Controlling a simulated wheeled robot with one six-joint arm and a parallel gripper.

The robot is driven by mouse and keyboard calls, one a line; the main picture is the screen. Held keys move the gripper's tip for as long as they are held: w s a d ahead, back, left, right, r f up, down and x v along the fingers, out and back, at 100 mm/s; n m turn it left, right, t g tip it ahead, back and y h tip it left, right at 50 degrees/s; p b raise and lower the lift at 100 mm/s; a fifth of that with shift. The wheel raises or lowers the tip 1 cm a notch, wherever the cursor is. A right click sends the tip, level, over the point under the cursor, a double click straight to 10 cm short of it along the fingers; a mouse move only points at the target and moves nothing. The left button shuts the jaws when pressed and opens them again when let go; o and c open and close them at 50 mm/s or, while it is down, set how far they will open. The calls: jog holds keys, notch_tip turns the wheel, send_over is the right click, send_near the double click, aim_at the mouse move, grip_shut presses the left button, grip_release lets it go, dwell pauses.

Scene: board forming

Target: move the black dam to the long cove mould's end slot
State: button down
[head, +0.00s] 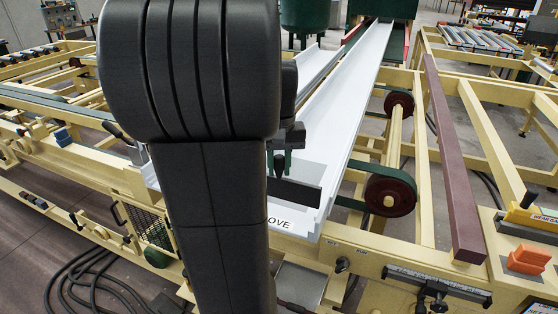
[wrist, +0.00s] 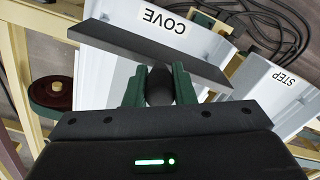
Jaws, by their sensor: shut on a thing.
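The black dam (head: 296,194) is a dark flat bar at the near end of the long white cove mould (head: 345,105). It also shows in the wrist view (wrist: 125,41), lying across the mould's end near the COVE label. My gripper (wrist: 160,82) has its two green fingers shut on the dam's dark grip at the middle. In the head view my arm hides the dam's left part and most of my gripper. The end slot is not clearly seen. I cannot tell whether the dam touches the mould or hangs just above it.
A second white mould marked STEP (wrist: 278,88) runs beside the cove mould. A dark red roller (head: 390,194) is close on the right. A maroon beam (head: 452,165), orange blocks (head: 528,260) and yellow frame rails stand further right. Black cables lie on the floor.

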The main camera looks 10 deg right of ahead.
aim_at(279, 177)
jog(key=shift+f+b, duration=0.65)
jog(key=shift+f, duration=0.75)
jog(key=shift+p, duration=0.75)
dwell(0.5)
jog(key=shift+f+b, duration=1)
jog(key=shift+f, duration=0.75)
jog(key=c, duration=1.1)
grip_release()
jog(key=shift+c, duration=0.2)
notch_tip(279, 177, up, 14)
jog(key=shift+f, duration=0.1)
